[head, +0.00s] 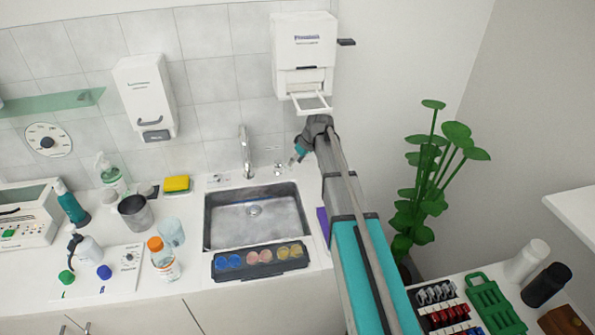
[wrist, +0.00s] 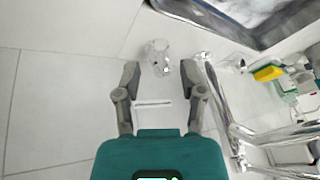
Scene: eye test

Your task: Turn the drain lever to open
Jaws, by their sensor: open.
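A small chrome fitting (head: 278,169), which looks like the drain lever, stands on the counter behind the sink, right of the faucet (head: 246,152). In the wrist view a shiny round knob (wrist: 157,56) with a small dark mark, likely the same lever, lies just beyond and between my fingertips. I cannot tell which way it is turned. My gripper (wrist: 160,73) is open and empty, its two grey fingers apart and not visibly touching the knob. In the head view my gripper (head: 299,153) is partly hidden by my arm, near the wall right of the faucet.
The sink (head: 225,232) is empty, with a dark tray (head: 262,274) of coloured pieces in front. The tall chrome faucet (wrist: 222,112) stands right of my fingers in the wrist view. A white dispenser (head: 303,45) hangs above my gripper. A yellow sponge (head: 177,184) lies left.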

